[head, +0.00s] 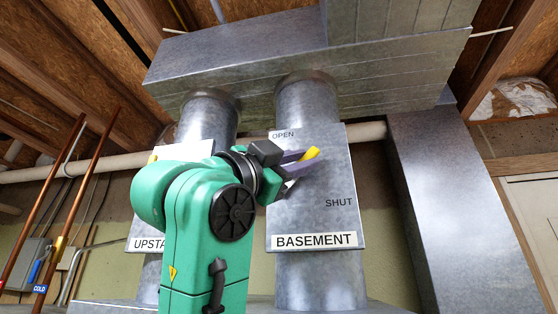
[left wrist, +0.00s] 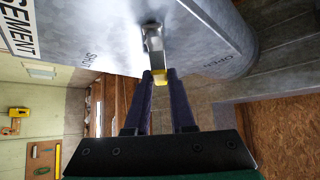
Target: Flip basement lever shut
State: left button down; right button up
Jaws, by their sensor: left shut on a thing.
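The basement lever (head: 312,153) has a yellow tip and sits on a grey metal plate (head: 310,220) marked BASEMENT, with OPEN at its upper left and SHUT at its lower right. In the left wrist view, the lever's metal shank (left wrist: 154,45) stands out from the plate between the OPEN and SHUT words. My left gripper (head: 295,160) is at the lever, its dark purple fingers shut on the yellow end; the closed fingers also show in the left wrist view (left wrist: 160,78). The lever's pivot is partly hidden by the gripper in the head view. My right gripper is not in view.
A second plate (head: 145,243), its label partly hidden by my left arm, is on the duct to the left. A large metal duct (head: 310,60) runs overhead, and another (head: 455,210) drops at the right. Copper pipes (head: 60,200) stand at the far left.

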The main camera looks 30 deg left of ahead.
pick_arm(q)
jog(key=m+g, duration=0.1)
jog(key=f+m+g+h+p, duration=0.1)
jog(key=m, duration=0.1)
jog(key=m+g+p, duration=0.1)
jog(key=m, duration=0.1)
jog(key=shift+w+d+f+g+h, duration=0.2)
jog(key=shift+d+g+h, duration=0.1)
jog(key=shift+d, duration=0.1)
jog(key=m+g, duration=0.1)
jog(key=f+m+g+p, duration=0.1)
jog(key=shift+d+f+m, duration=0.15)
jog(key=shift+d+m, duration=0.05)
jog(key=shift+m, duration=0.2)
jog(key=shift+f+m+g, duration=0.35)
jog(key=shift+m+g, duration=0.25)
jog(key=shift+f, duration=0.1)
jog(key=c, duration=0.8)
grip_release()
jog(key=shift+w, duration=0.1)
jog(key=shift+o, duration=0.2)
jog(key=shift+w, duration=0.1)
